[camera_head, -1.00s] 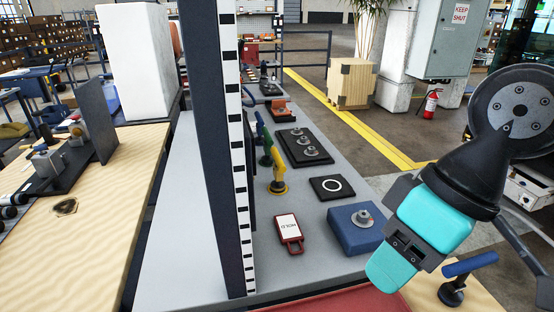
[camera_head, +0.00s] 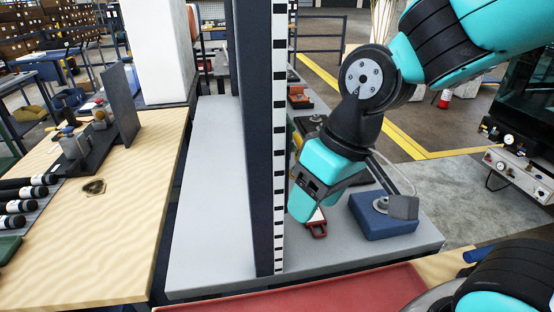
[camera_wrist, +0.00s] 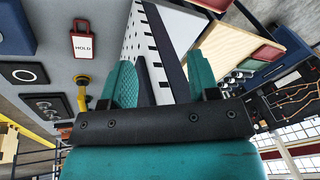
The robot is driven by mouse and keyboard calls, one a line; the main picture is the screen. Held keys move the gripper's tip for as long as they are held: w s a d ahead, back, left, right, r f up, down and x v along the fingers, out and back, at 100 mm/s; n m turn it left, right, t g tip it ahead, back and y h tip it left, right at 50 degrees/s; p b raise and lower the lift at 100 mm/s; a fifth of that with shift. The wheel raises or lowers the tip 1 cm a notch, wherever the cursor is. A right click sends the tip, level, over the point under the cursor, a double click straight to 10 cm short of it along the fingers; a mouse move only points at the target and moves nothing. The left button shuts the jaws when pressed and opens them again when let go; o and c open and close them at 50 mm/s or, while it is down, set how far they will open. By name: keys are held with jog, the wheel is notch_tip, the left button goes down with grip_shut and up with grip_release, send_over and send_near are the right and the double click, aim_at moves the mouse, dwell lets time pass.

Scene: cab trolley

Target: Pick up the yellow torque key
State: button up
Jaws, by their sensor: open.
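The yellow torque key (camera_wrist: 83,88) stands on the grey bench top. In the wrist view it is just left of the left finger, outside the jaws. In the head view only a sliver of yellow (camera_head: 297,139) shows between the checkered post and my arm; the rest is hidden. My gripper (camera_head: 301,208) is open and empty, above the bench close to the post. In the wrist view my gripper (camera_wrist: 161,80) has the checkered post behind the gap between its teal fingers.
A dark upright post (camera_head: 254,150) with a checkered strip stands close left of my gripper. A red HOLD tag (camera_head: 317,229) and a blue block (camera_head: 376,224) with a metal knob lie on the bench. The bench left of the post is clear.

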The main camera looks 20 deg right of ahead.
jog(key=w+d+m+t+h+p, duration=0.15)
jog(key=w+d, duration=0.35)
jog(key=w, duration=0.6)
jog(key=w+d+f+m+t+h, duration=0.1)
jog(key=w+d+m, duration=0.2)
jog(key=w+d, duration=0.5)
jog(key=w+d+m+t+h, duration=0.1)
jog(key=w+d+m+h, duration=0.15)
jog(key=w, duration=1.05)
jog(key=shift+n+y, duration=0.3)
jog(key=shift+y, duration=0.2)
jog(key=p+x, duration=0.1)
jog(key=x, duration=0.2)
jog(key=p+x, duration=0.2)
jog(key=x, duration=0.2)
jog(key=d+p+x, duration=0.1)
jog(key=x, duration=0.3)
jog(key=shift+s, duration=0.2)
jog(key=shift+p+x, duration=1.75)
jog(key=shift+x, duration=1.4)
jog(key=shift+s+f, duration=0.1)
jog(key=shift+s, duration=0.05)
jog(key=shift+c, duration=0.2)
grip_shut()
